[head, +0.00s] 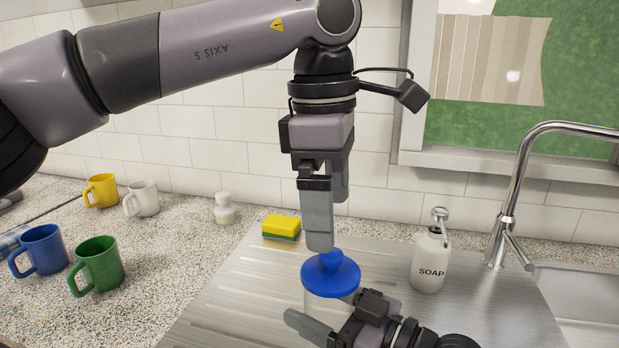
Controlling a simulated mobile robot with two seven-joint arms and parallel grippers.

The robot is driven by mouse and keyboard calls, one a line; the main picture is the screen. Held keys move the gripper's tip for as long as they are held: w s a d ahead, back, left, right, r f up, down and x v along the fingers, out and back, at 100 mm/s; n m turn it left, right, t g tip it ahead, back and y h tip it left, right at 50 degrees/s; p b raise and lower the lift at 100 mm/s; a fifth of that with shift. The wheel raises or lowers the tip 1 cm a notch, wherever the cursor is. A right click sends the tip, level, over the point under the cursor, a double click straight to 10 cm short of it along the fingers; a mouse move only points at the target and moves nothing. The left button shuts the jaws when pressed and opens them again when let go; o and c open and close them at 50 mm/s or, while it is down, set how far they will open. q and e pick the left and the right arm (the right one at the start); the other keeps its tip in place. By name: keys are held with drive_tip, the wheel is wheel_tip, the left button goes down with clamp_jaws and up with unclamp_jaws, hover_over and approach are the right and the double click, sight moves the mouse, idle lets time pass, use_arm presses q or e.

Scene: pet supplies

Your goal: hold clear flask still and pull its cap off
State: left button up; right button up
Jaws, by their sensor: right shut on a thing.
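The clear flask (317,301) stands on the metal draining board and is hard to make out because it is see-through. Its blue cap (331,276), a wide disc with a knob on top, sits at the flask's top. My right gripper (318,325) comes in low from the right and is shut on the flask's body below the cap. My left gripper (322,240) points down from above, its fingertips at the cap's knob. The near finger hides much of the far one and part of the knob, so its grip is unclear.
A soap bottle (429,262) stands right of the flask, near the tap (510,205) and sink. A yellow and green sponge (281,227) lies behind left. A white shaker-like item (225,208) and yellow, white, blue and green mugs (97,266) stand on the left counter.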

sight(331, 256)
use_arm(q)
drive_tip(key=f+n, duration=0.2)
drive_tip(key=n, duration=0.1)
drive_tip(key=f+n+t+h, duration=0.1)
drive_tip(key=f+n, duration=0.2)
drive_tip(key=w+f+n, duration=0.1)
drive_tip(key=f+n, duration=0.2)
drive_tip(key=shift+d+f+h, duration=0.2)
drive_tip(key=shift+h, duration=0.1)
idle(0.6)
drive_tip(key=c, duration=1)
drive_tip(key=shift+c, duration=0.2)
drive_tip(key=shift+r+t, duration=0.2)
drive_tip(key=shift+t, duration=0.1)
drive_tip(key=shift+r, duration=0.95)
